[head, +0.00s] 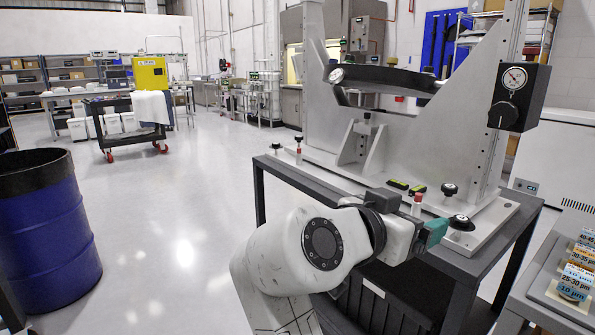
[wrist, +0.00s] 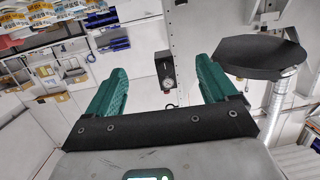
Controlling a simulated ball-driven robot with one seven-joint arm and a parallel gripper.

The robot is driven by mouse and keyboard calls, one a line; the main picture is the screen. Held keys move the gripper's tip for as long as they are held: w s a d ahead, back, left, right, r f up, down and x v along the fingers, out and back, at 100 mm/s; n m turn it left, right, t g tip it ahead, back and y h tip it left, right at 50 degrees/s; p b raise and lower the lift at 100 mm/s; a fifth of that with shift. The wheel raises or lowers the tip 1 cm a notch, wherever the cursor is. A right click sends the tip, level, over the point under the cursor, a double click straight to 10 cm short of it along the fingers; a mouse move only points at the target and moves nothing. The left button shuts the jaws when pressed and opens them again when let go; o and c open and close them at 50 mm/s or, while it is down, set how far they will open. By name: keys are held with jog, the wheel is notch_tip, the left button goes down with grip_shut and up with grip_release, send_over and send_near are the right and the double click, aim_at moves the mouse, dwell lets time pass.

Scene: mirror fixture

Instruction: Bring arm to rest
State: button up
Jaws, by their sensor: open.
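My white arm bends up in front of the fixture bench in the head view. My gripper (head: 434,233) is at its end, with teal fingers near the bench's front right corner. The wrist view shows my gripper (wrist: 160,82) with its two green fingers wide apart and nothing held between them. The mirror fixture (head: 420,150) is a grey metal frame with a dark-rimmed curved piece (head: 380,78) held across it. A black dial gauge box (head: 519,97) is on its right upright. The gauge box (wrist: 166,70) also shows beyond the fingers in the wrist view.
Black knobs (head: 461,222) and small yellow-green pieces (head: 398,184) are on the fixture base close to my gripper. A tray of labelled micron-sized pieces (head: 574,284) is at the lower right. A blue drum (head: 50,235) stands at left. The floor between drum and bench is clear.

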jog(key=s+d+f+n+g+y, duration=0.1)
jog(key=s+d+f+n+y, duration=0.2)
jog(key=f, duration=0.6)
jog(key=s+d+f+n+g+y, duration=0.1)
jog(key=s+d+f+g, duration=0.2)
jog(key=f, duration=0.7)
jog(key=s+d+f+n+y, duration=0.25)
jog(key=d+f, duration=0.25)
jog(key=f, duration=0.4)
jog(key=s+f+n+g+y, duration=0.2)
jog(key=s+f+g+y, duration=0.1)
jog(key=s+f, duration=0.8)
jog(key=s+f+n+g+y, duration=0.1)
jog(key=s+f+g+y, duration=0.35)
jog(key=s, duration=1.05)
notch_tip(320, 180, up, 18)
jog(key=t+h+p, duration=0.2)
jog(key=p, duration=1.8)
jog(key=shift+w+d+r, duration=0.15)
jog(key=shift+d, duration=0.2)
